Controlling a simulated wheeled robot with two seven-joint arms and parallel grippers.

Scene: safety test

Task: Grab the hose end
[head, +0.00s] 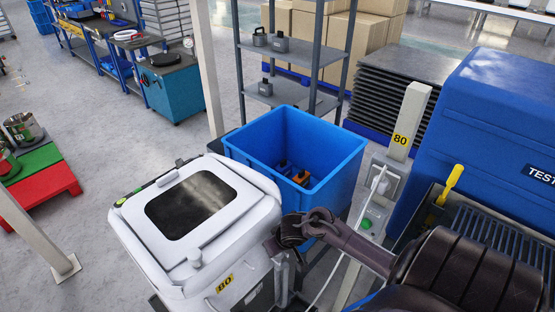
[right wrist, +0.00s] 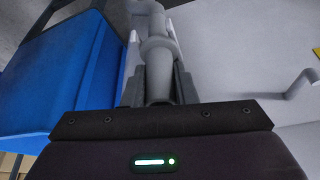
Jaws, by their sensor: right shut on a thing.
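A grey, rounded hose end (right wrist: 158,65) with a collar sits between the two fingers of my right gripper (right wrist: 160,88) in the right wrist view. The fingers are shut on it, one on each side. In the head view my right gripper (head: 284,268) is beside the right front corner of the white machine marked 80 (head: 255,215). The gripper and wrist partly hide the hose end there. My left gripper is not in view.
A blue open bin (head: 340,168) with a few small items stands just behind my gripper. A post (head: 408,120) with a panel and a white cable is to the right, next to a blue machine (head: 500,110). A grey shelf (head: 310,55) stands behind the bin.

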